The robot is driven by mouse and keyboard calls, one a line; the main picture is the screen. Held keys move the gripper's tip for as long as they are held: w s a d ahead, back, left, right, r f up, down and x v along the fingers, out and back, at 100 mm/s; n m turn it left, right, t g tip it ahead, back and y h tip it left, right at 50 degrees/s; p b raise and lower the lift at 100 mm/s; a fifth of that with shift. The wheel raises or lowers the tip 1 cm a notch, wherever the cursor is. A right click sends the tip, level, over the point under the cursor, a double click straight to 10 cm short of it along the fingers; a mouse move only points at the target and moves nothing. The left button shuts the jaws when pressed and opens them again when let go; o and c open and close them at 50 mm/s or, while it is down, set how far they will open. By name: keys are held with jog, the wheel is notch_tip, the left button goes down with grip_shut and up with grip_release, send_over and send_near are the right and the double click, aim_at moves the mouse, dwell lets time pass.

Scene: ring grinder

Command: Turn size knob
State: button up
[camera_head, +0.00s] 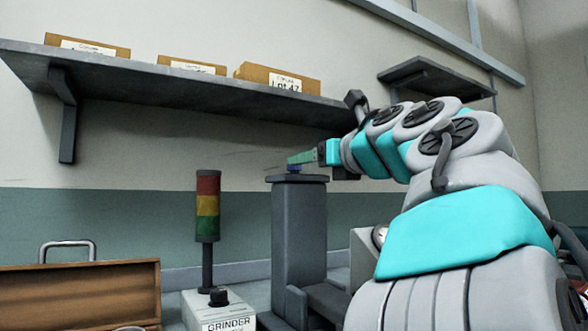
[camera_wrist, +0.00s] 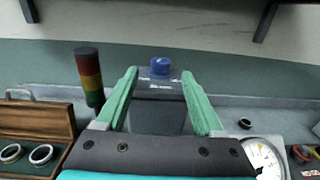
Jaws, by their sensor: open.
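The blue size knob (camera_wrist: 160,66) sits on top of the dark grey grinder column (camera_wrist: 158,112) in the wrist view. My gripper (camera_wrist: 160,74) is open, with its two green fingers spread to either side of the knob in that view and a gap on both sides. In the head view, my gripper (camera_head: 292,159) reaches in from the right just above the column (camera_head: 298,230). I see no contact with the knob.
A stack light (camera_head: 208,207) stands left of the column, behind a grinder box (camera_head: 225,312) with a black knob. An open wooden case (camera_head: 80,295) is at the lower left; rings lie in it. A shelf (camera_head: 180,90) with boxes hangs above. A dial gauge (camera_wrist: 264,160) is at right.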

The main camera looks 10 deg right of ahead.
aim_at(294, 168)
jog(key=shift+p+x, duration=0.7)
jog(key=shift+x, duration=3.2)
jog(key=shift+d+f, duration=0.15)
grip_shut()
